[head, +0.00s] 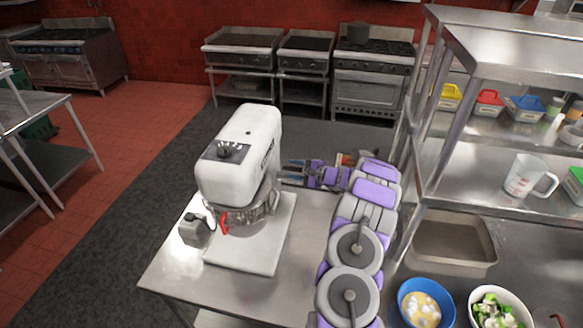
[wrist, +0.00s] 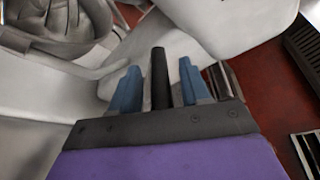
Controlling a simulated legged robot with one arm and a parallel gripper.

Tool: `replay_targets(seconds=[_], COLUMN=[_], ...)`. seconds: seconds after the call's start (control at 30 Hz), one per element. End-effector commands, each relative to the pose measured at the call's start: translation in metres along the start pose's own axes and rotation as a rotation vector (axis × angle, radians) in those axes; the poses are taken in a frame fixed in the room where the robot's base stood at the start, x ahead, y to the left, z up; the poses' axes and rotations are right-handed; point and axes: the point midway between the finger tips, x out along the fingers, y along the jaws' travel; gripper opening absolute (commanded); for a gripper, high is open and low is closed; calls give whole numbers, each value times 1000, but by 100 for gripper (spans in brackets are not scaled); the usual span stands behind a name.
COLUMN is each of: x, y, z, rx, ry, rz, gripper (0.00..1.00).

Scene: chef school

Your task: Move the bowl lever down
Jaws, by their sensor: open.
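The white stand mixer (head: 238,165) stands on the metal table, with its metal bowl (head: 256,212) under the head. A small red part (head: 224,222) shows at the bowl's front; I cannot tell if it is the bowl lever. My gripper (head: 288,170) is open on the right side of the mixer, fingers pointing left at its body. In the wrist view, the blue fingers (wrist: 158,88) point toward the white mixer body (wrist: 235,22), with the bowl (wrist: 60,25) at upper left. A black bar (wrist: 160,75) stands between the fingers; I cannot tell whether it is the lever.
A grey block-shaped object (head: 195,230) sits left of the mixer base. A metal shelf (head: 480,125) rises at the right, with a measuring jug (head: 525,176) on it. A blue bowl (head: 426,303) and a white bowl (head: 498,308) stand at lower right.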

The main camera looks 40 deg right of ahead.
Motion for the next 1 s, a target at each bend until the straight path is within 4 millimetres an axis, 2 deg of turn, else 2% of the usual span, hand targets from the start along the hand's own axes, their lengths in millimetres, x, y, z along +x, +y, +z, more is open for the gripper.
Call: replay_targets(seconds=[0.2,0.47,0.9,1.0], x=[14,15,15,15], y=[0,0,0,0], z=[1,0,0,0], rx=[1,2,2,2], ry=[-1,-2,-2,-2], rz=[-1,-1,-1,-1], gripper=[46,46,6,0])
